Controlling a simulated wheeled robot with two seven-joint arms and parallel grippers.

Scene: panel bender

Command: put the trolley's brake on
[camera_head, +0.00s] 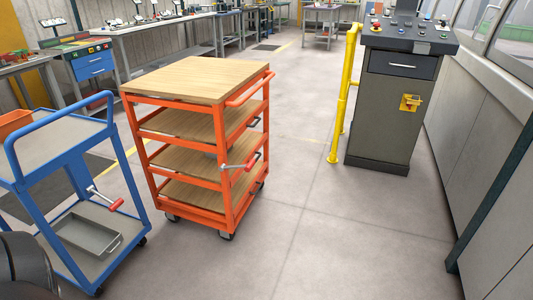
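An orange trolley (216,200) with several wooden shelves stands upright on the floor left of centre. A grey lever with a red grip (251,162) sticks out from its right side at mid height, nearly level and tilted slightly up. A blue trolley (70,158) stands to its left, partly cut off by the picture edge. It also has a grey lever with a red grip (116,204), slanting down to the right. I cannot tell from the levers whether either brake is on. Neither of my grippers shows; a dark rounded part of mine fills the lower left corner.
An orange bin (14,123) and a grey tray (82,236) sit on the blue trolley. A yellow post (344,95) and a grey control console (388,115) stand to the right. Machine panels line the right edge. The floor in the front middle is clear.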

